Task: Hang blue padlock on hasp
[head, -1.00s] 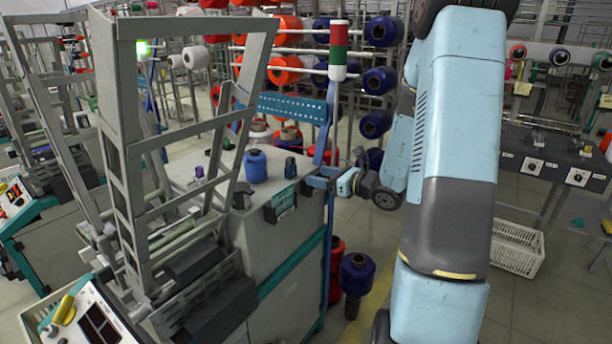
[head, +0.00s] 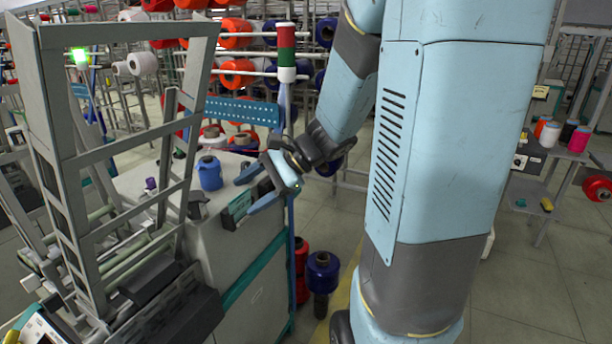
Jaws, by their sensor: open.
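My gripper (head: 248,194) is open over the top right corner of the grey machine cabinet (head: 175,190), its two blue fingers pointing left. A small dark blue object (head: 265,186), perhaps the blue padlock, shows partly between the fingers. I cannot tell whether they touch it. I cannot make out the hasp for certain.
A blue bobbin (head: 209,173) stands on the cabinet left of my gripper. A grey frame (head: 75,150) rises at the left. A red-green-white signal post (head: 287,52) and a blue perforated bar (head: 235,110) stand behind. Dark blue bobbins (head: 322,272) stand on the floor.

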